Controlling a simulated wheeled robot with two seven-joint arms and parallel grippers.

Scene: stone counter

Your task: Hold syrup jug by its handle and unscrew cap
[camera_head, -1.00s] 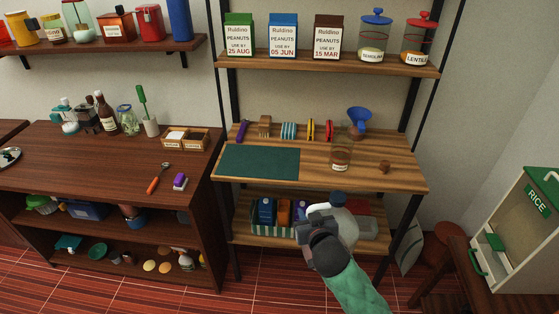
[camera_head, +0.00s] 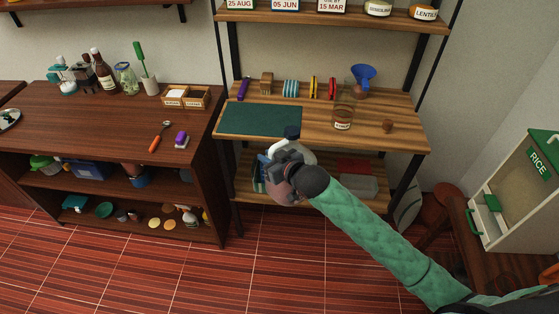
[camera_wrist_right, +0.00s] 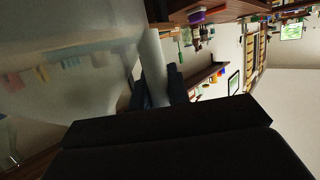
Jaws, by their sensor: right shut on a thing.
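The syrup jug (camera_head: 306,158) is a pale, see-through, rounded jug with a dark blue cap (camera_head: 292,132) on top. It is held in the air before the front edge of the wooden shelf unit, just below the green mat. My right gripper (camera_head: 284,157) is shut on the jug's whitish handle at its left side. In the right wrist view the pale handle (camera_wrist_right: 154,66) lies between the dark fingers (camera_wrist_right: 157,88), and the clear jug body (camera_wrist_right: 70,95) fills the left. My left gripper is not in view.
The green mat (camera_head: 262,119) lies bare on the shelf unit's top (camera_head: 385,108). A dark wooden counter (camera_head: 80,110) stands left. The floor before both is clear.

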